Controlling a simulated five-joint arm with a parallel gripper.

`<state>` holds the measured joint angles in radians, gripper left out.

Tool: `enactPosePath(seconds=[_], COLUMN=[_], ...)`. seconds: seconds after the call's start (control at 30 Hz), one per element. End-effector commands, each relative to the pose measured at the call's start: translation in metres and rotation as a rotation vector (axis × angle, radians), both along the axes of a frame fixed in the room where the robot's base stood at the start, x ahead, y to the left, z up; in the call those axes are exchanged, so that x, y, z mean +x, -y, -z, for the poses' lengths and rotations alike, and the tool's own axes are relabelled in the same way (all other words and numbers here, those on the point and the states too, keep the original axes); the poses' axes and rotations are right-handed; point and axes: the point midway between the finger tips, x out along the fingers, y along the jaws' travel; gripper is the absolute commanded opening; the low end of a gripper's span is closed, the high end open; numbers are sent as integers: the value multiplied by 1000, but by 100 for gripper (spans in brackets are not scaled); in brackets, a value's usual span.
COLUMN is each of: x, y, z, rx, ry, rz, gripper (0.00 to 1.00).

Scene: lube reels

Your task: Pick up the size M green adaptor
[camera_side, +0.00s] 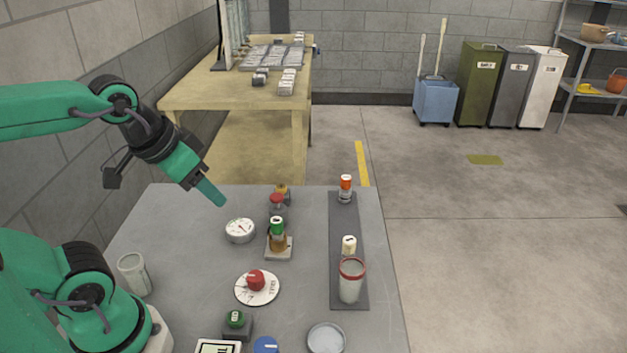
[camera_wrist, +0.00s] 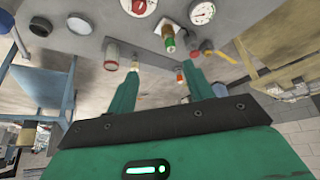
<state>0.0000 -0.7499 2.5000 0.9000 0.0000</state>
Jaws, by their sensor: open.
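A small green-topped piece (camera_side: 277,226) stands upright on a brass fitting (camera_side: 278,243) on a square plate near the table's middle. In the wrist view the green end (camera_wrist: 171,46) shows beyond and between my fingers. A second green piece (camera_side: 235,318) sits on a dark block nearer the front. I cannot read a size letter on either. My gripper (camera_side: 212,194) is in the air up and left of the green-topped piece, apart from it. In the wrist view my gripper (camera_wrist: 163,68) is open, with nothing between its fingers.
A white gauge (camera_side: 240,230), a red knob (camera_side: 277,197) and a red dial (camera_side: 256,281) surround the brass fitting. A dark strip (camera_side: 345,217) on the right holds an orange can (camera_side: 346,184), a cream piece (camera_side: 349,243) and a red-rimmed cup (camera_side: 351,284). The table's left back is clear.

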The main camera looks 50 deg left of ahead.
Motion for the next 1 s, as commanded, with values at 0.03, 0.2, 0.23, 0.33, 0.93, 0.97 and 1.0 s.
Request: enactPosePath(seconds=[0.03,0.2,0.23,0.33,0.93,0.97,1.0], x=[0,0,1,4,70,74,80], y=[0,0,0,0,-6,-6,-7], z=[0,0,0,0,21,24,27], rx=[0,0,-1,-5,-79,-82,-87], ry=[0,-1,-3,-12,-216,-228,-244], rz=[0,-1,-3,-11,-211,-223,-241], gripper=[52,52,52,52,52,52,52])
